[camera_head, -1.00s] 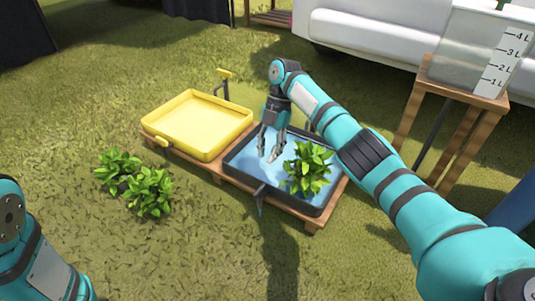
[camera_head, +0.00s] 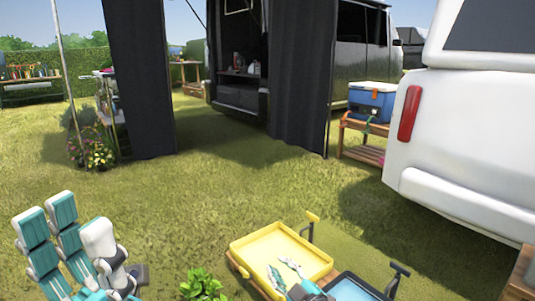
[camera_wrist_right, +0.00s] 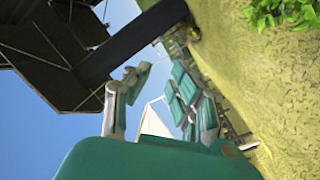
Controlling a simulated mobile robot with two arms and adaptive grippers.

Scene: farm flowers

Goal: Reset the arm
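My left gripper (camera_head: 72,225) stands raised at the lower left of the head view, teal finger pads pointing up. Its fingers are apart with nothing between them. My right gripper (camera_head: 285,268) shows small at the bottom, its fingertips in front of the yellow tray (camera_head: 250,240). The right wrist view shows its fingers (camera_wrist_right: 160,82) apart and empty, with sky and a white shape behind. Most of my right arm is outside the head view.
A blue tray (camera_head: 355,289) is beside the yellow one. A leafy plant (camera_head: 203,286) is at the bottom edge. Leaves (camera_wrist_right: 285,12) also show in the wrist view. A white vehicle (camera_head: 460,150) stands right, near a blue cooler (camera_head: 371,101) on a wooden stand. The middle grass is open.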

